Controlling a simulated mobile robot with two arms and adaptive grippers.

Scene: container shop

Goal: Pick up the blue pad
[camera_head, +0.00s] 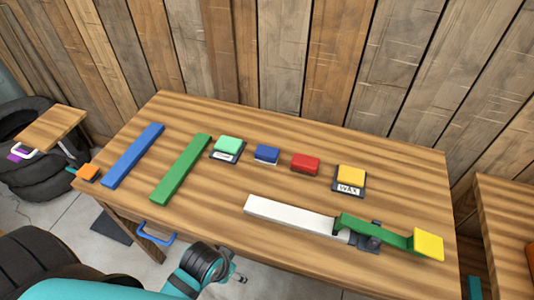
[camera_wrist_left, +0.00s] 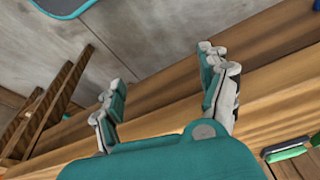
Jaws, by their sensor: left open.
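The blue pad (camera_head: 266,154) is a small block lying on the wooden table (camera_head: 215,215), between a mint-green pad and a red pad. My left gripper (camera_head: 238,277) is at the table's front edge in the head view, well short of the blue pad and apart from it. In the left wrist view the two fingers (camera_wrist_left: 160,72) are spread with nothing between them. I cannot make out the blue pad for certain in that view. My right gripper is not in view.
The mint-green pad (camera_head: 228,144), red pad (camera_head: 305,162) and yellow pad (camera_head: 351,174) flank the blue one. Long blue (camera_head: 132,155) and green (camera_head: 181,167) bars lie left. A white bar (camera_head: 290,217) lies in front. A plank wall (camera_head: 280,60) stands behind.

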